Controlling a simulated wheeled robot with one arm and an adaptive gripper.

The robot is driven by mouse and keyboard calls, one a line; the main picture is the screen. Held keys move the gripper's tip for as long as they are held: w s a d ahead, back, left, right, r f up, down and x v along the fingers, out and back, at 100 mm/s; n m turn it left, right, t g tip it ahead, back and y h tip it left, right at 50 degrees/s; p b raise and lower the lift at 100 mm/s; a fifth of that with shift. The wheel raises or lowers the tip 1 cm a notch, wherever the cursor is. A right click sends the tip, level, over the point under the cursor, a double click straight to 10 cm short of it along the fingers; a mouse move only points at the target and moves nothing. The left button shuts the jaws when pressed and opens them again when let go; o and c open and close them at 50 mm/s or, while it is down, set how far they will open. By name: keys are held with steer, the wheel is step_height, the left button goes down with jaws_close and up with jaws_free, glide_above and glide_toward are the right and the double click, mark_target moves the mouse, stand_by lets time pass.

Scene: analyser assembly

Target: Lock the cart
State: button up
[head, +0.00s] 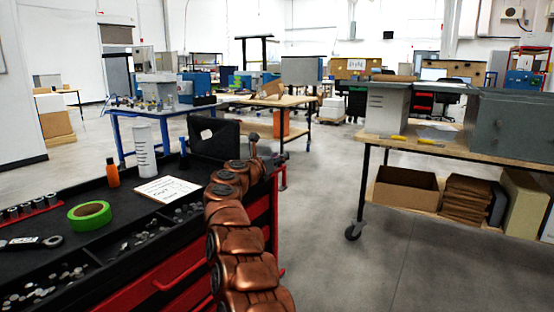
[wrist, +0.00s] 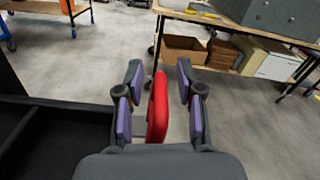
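The cart (head: 182,262) has red drawers and a black top, and stands at the lower left in the head view. Its dark edge and tray (wrist: 58,118) show at the left of the wrist view. My gripper (wrist: 159,92) is open in the wrist view, with a purple-padded finger on each side. A red upright lever-like piece (wrist: 158,108) stands between the fingers, with a gap on both sides. Its lower end is hidden behind my gripper's body, so I cannot tell how it joins the cart. In the head view my copper-coloured arm hides part of the cart's right side.
Green tape (head: 90,216), a white bottle (head: 144,151), an orange bottle (head: 112,173) and a paper card (head: 168,190) sit on the cart. A wooden workbench (head: 455,148) with a cardboard box (head: 405,188) below stands right. Grey floor between is clear.

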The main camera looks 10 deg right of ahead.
steer(key=shift+v, duration=1.1)
steer(key=shift+s+a, duration=0.35)
steer(key=shift+a, duration=0.2)
steer(key=v, duration=0.8)
steer(key=shift+s, duration=0.3)
steer(key=shift+a+r, duration=0.1)
steer(key=shift+a, duration=0.05)
